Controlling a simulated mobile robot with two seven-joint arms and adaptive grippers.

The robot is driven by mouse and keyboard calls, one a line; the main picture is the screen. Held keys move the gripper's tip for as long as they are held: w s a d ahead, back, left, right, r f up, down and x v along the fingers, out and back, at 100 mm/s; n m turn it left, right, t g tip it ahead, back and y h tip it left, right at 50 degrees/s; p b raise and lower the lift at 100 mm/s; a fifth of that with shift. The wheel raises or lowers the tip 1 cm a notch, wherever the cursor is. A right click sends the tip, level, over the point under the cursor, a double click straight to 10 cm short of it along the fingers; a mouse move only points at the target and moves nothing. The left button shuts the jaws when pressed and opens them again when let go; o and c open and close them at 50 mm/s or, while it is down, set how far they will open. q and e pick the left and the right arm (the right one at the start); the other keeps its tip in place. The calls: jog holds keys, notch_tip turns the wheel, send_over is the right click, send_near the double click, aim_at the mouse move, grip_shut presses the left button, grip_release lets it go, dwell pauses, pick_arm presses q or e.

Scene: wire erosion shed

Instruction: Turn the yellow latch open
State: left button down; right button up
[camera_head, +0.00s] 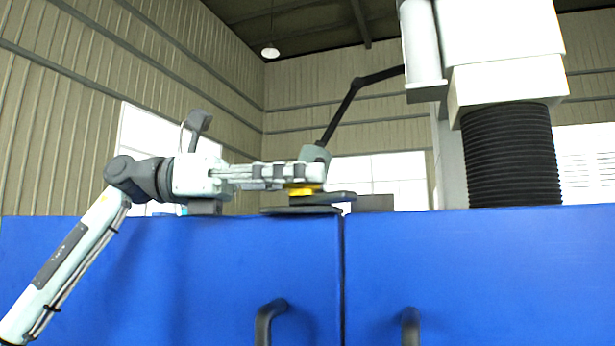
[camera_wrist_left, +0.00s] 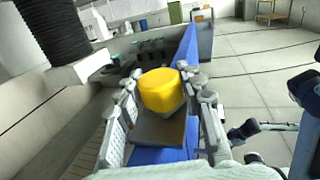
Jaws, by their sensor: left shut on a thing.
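The yellow latch (camera_head: 303,188) sits on a dark plate (camera_head: 300,210) at the top edge of the blue doors, above the seam between them. In the left wrist view the yellow latch (camera_wrist_left: 161,90) is a rounded yellow knob on a dark grey base (camera_wrist_left: 157,128). My left gripper (camera_head: 318,174) reaches in from the left and is shut on the yellow latch. Its fingers show on both sides of the knob in the left wrist view (camera_wrist_left: 165,95). In the head view the fingers hide much of the latch. My right gripper is not in view.
Two blue doors (camera_head: 480,270) fill the lower head view, with a dark handle (camera_head: 268,318) on the left one and another (camera_head: 410,325) on the right. A black bellows column (camera_head: 511,155) rises behind. Open floor (camera_wrist_left: 250,65) lies at the right of the wrist view.

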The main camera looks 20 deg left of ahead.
pick_arm(q)
jog(key=c, duration=0.9)
grip_release()
jog(key=shift+a, duration=0.1)
jog(key=v, duration=1.2)
jog(key=shift+c, duration=0.7)
